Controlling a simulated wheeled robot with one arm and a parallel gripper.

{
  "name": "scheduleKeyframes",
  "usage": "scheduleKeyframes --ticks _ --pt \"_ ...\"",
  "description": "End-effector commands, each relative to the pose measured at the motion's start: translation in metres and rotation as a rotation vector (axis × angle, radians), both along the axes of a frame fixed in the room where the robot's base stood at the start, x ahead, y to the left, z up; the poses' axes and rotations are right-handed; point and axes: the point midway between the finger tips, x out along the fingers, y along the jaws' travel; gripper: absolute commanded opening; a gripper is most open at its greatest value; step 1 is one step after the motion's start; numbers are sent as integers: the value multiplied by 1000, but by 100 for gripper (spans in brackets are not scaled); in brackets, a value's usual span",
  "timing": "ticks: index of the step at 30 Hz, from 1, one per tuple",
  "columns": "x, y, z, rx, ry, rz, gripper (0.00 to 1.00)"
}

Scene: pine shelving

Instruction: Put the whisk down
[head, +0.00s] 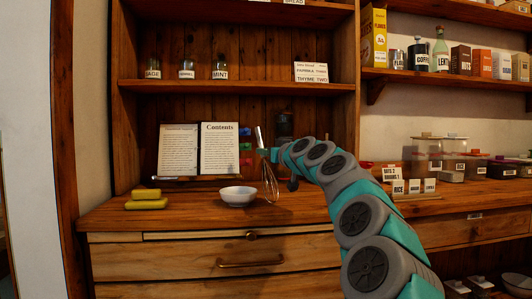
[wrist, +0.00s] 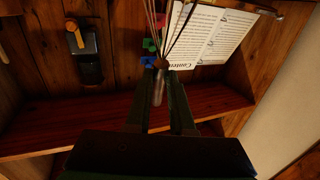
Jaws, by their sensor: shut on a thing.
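The whisk (head: 270,184) hangs upright over the wooden counter, with its metal handle up and its wire loops down. It is just right of a white bowl (head: 238,196) in the head view. My gripper (head: 263,153) is shut on the whisk's handle. In the wrist view, the handle (wrist: 158,88) lies between the two dark fingers (wrist: 160,104), and the wires run out past the top edge. I cannot tell whether the wire tips touch the counter (head: 190,214).
An open book (head: 220,148) leans at the back of the counter. Yellow sponges (head: 147,202) lie at the left. Small labelled boxes (head: 398,187) and containers (head: 428,152) stand at the right. A shelf with jars (head: 220,71) is above. The counter front between sponges and bowl is clear.

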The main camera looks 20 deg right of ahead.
Motion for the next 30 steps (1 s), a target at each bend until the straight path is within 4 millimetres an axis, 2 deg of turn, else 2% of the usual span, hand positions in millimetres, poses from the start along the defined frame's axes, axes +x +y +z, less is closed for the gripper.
scheduleKeyframes --ticks 5,6,13,24,30 --pt "0 0 -4 0 0 0 0" --pt "0 0 -3 0 0 0 24" --pt "0 0 -2 0 0 1 50" --pt "0 0 3 0 0 1 51" --pt "-21 -1 0 1 -1 1 51"
